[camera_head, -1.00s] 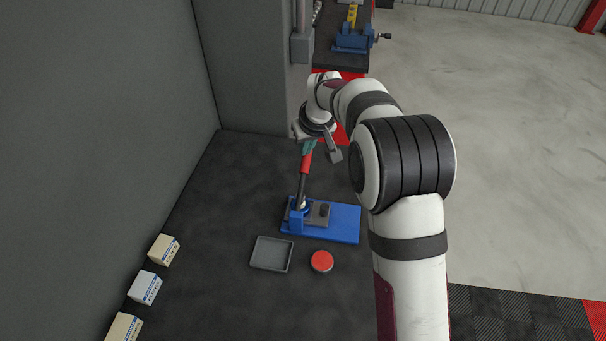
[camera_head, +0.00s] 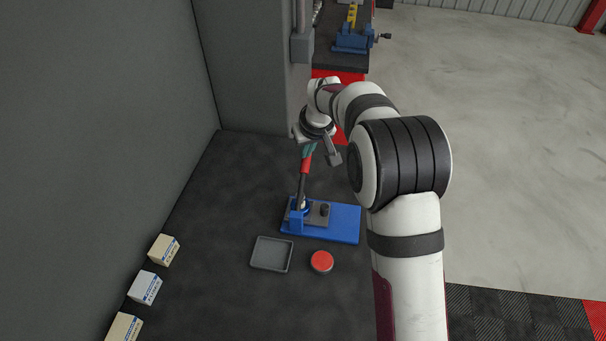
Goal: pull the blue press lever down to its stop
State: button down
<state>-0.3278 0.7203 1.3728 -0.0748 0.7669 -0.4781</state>
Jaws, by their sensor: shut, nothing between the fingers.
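The blue press (camera_head: 335,223) stands on the dark bench. Its lever (camera_head: 302,187) is a dark rod with a red grip (camera_head: 306,166), standing nearly upright with a slight lean to the right. My gripper (camera_head: 308,152) shows teal fingers at the top end of the red grip. The fingers look shut and overlap the grip in this view. I cannot tell whether they touch it or are just behind or above it. My wrist hides part of the fingers.
A grey tray (camera_head: 272,268) and a red round button (camera_head: 321,261) lie in front of the press. Several small boxes (camera_head: 145,288) line the left wall side. A grey wall (camera_head: 110,110) bounds the bench on the left. The bench between boxes and tray is clear.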

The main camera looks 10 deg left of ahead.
aim_at(307, 160)
jog(key=shift+w+f, duration=0.15)
jog(key=shift+f, duration=1.05)
jog(key=shift+w+f, duration=0.15)
jog(key=shift+f, duration=1)
jog(key=shift+r, duration=0.1)
notch_tip(307, 160, up, 10)
jog(key=shift+f, duration=0.2)
jog(key=shift+r, duration=0.2)
